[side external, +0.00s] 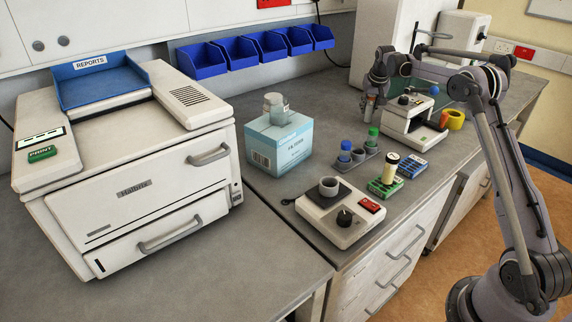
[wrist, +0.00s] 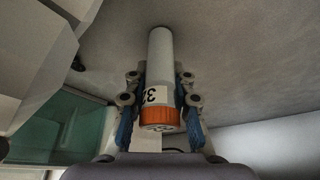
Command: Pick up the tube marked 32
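A white tube with an orange cap shows in the wrist view (wrist: 160,70). Its label carries dark upside-down print; a 3 is readable, and the figure beside it is partly turned away. My gripper also shows in the wrist view (wrist: 161,80), its two fingers shut closely on either side of the tube, with the cap nearest the palm. The tube's far end points toward a grey surface; I cannot tell whether it touches. In the side external view my gripper (side external: 370,112) points down at the far part of the bench, and the tube is not clear there.
A white instrument (side external: 412,118) stands just right of my gripper. Nearer are a small rack with blue- and green-capped vials (side external: 355,158), a mixer (side external: 340,212), a light-blue box (side external: 278,145) and a printer (side external: 135,180).

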